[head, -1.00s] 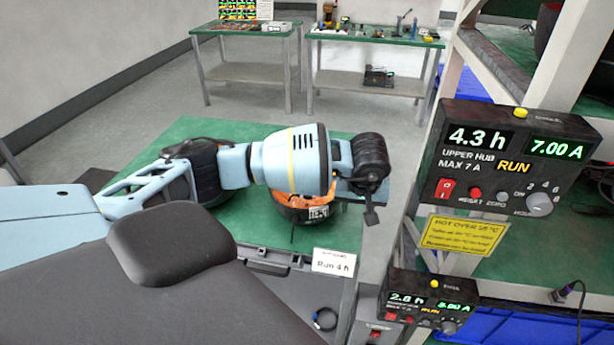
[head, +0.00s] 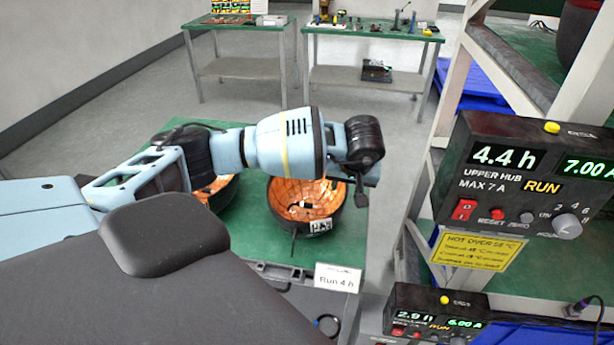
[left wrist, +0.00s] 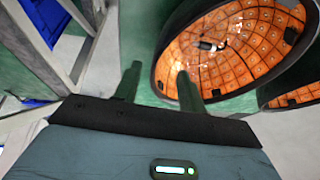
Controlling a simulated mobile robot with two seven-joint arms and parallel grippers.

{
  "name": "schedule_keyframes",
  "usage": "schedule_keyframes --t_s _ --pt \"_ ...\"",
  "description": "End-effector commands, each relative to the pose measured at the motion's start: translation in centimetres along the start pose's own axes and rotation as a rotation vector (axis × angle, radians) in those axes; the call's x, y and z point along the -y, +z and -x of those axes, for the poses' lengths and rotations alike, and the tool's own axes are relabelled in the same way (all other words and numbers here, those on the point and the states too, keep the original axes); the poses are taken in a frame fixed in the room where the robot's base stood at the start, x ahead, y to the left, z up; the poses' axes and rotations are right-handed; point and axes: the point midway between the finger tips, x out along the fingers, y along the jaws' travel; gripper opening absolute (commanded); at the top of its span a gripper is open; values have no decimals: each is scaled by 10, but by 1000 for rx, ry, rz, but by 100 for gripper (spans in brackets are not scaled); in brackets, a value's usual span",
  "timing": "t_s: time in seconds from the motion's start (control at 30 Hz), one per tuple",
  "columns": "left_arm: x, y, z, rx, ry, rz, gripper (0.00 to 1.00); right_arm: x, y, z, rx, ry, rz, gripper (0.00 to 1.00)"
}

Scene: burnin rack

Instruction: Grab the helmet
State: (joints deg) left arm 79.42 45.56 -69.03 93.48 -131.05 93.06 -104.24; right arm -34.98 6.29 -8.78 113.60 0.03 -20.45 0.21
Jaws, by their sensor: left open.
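A black helmet (head: 306,225) lies bowl-up on the green table, its orange lit lining facing up and a small tag on its front rim. A second helmet (head: 222,192) lies left of it, mostly hidden behind my left arm. My left gripper (head: 364,172) is just right of and above the first helmet in the head view. Contact cannot be told. My right gripper is out of view.
A rack with timer boxes (head: 530,185) and a yellow warning label (head: 476,249) stands close on the right. A "Run 4 h" card (head: 338,278) is at the table's front. Two workbenches (head: 375,33) stand at the back, with clear floor before them.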

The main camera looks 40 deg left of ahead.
Motion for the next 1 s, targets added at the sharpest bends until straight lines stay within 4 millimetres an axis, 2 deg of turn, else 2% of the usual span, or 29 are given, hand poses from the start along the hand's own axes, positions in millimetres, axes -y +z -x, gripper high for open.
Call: schedule_keyframes --t_s 0.3,0.47,0.8,1.0 --pt "0 0 -26 2 -1 1 41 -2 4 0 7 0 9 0" --pt "0 0 -29 1 0 0 41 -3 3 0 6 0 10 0" --pt "-2 -1 -72 3 -1 0 41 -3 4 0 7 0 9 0" --pt "-2 -2 -78 1 0 1 41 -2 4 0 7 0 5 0"
